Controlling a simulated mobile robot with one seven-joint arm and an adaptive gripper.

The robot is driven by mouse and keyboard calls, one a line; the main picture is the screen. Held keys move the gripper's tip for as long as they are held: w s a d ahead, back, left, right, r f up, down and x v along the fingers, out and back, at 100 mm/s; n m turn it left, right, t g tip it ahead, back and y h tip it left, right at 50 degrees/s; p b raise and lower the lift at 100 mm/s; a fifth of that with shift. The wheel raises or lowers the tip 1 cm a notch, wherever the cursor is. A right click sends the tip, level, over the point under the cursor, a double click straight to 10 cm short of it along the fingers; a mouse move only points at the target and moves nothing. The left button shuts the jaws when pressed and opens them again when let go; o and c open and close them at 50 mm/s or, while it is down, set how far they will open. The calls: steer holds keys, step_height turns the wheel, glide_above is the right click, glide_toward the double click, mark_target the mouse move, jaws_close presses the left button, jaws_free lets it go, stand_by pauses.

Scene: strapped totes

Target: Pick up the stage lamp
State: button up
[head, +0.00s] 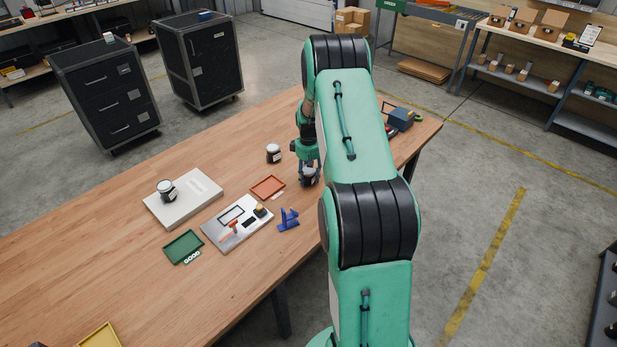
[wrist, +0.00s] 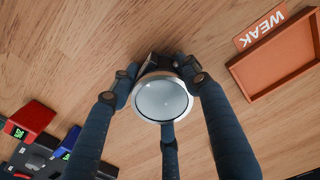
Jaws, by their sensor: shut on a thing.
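My gripper (head: 308,172) is low over the wooden table, right of the orange tray. In the wrist view its dark blue fingers (wrist: 160,82) are closed around the stage lamp (wrist: 162,100), which has a pale round lens, a silver rim and a dark body. The lens faces the wrist camera. In the head view the lamp (head: 309,177) is partly hidden by the fingers. I cannot tell whether it touches the table. Two similar dark round things with pale tops stand apart: one on the table (head: 273,153), one on a white box (head: 166,190).
The orange tray (head: 267,187) marked WEAK shows in the wrist view (wrist: 275,72). A green tray (head: 183,247) marked GOOD, a grey board (head: 237,224) with small parts and a blue stand (head: 288,219) lie nearby. A dark blue device (head: 400,117) stands beyond my arm. The table's left is mostly clear.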

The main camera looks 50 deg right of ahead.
mark_target(308, 170)
steer(key=shift+r, duration=0.15)
steer(key=shift+r, duration=0.55)
step_height(308, 170, up, 2)
steer(key=shift+r, duration=0.1)
steer(key=s+a, duration=0.3)
steer(key=s, duration=0.1)
steer(key=s+a+r+p, duration=0.1)
steer(key=s+a, duration=0.2)
steer(key=s, duration=0.1)
steer(key=s+a, duration=0.3)
steer(key=s, duration=0.1)
steer(key=shift+s+a+r, duration=0.2)
steer(key=shift+s+a, duration=0.1)
steer(key=shift+a, duration=0.1)
steer(key=shift+w+a+p, duration=0.1)
steer(key=shift+w+p, duration=0.05)
steer(key=shift+p, duration=0.15)
